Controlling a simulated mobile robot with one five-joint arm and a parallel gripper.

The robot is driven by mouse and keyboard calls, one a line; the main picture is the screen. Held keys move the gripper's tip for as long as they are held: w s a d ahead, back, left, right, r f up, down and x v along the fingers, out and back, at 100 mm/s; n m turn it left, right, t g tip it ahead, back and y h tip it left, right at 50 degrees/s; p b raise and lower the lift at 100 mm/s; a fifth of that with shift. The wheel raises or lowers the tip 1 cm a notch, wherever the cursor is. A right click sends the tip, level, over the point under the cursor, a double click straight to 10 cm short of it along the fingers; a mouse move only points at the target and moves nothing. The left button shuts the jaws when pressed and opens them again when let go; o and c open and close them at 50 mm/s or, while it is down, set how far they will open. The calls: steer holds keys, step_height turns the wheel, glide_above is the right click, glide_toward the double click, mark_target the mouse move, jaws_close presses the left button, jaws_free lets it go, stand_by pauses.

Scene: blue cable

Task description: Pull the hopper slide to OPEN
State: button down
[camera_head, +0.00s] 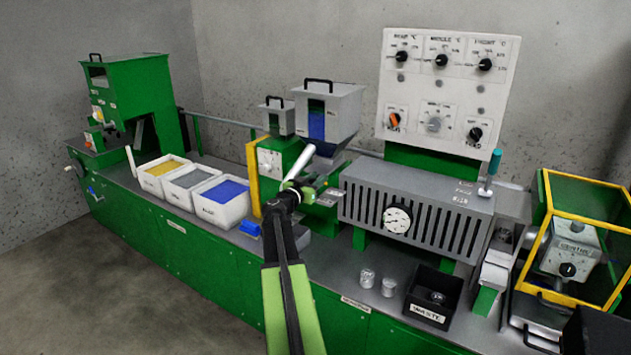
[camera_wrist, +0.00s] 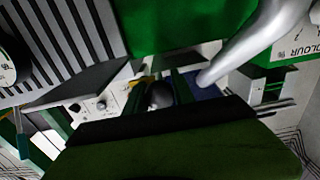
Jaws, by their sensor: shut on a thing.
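The grey hopper (camera_head: 328,115), with a blue-filled window, stands above the green machine body (camera_head: 282,152) at mid-counter. A small metal slide plate (camera_head: 328,197) shows below it, just right of my gripper (camera_head: 296,187). In the wrist view my gripper (camera_wrist: 163,92) has its green fingers on either side of a small dark rounded knob (camera_wrist: 160,94). It is shut on this knob, which appears to be the slide's. The knob is hidden behind my gripper in the head view. I cannot read the slide's position marks.
A pale grey rod (camera_head: 302,163) rises close beside my gripper and also crosses the wrist view (camera_wrist: 250,45). A yellow post (camera_head: 253,178) and a blue-filled bin (camera_head: 207,212) are to the left. The slatted grey heater box (camera_head: 420,180) is close on the right.

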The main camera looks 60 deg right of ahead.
steer(key=shift+a, duration=0.1)
steer(key=a, duration=0.6)
steer(key=shift+a, duration=0.1)
steer(key=c, duration=1.1)
jaws_free()
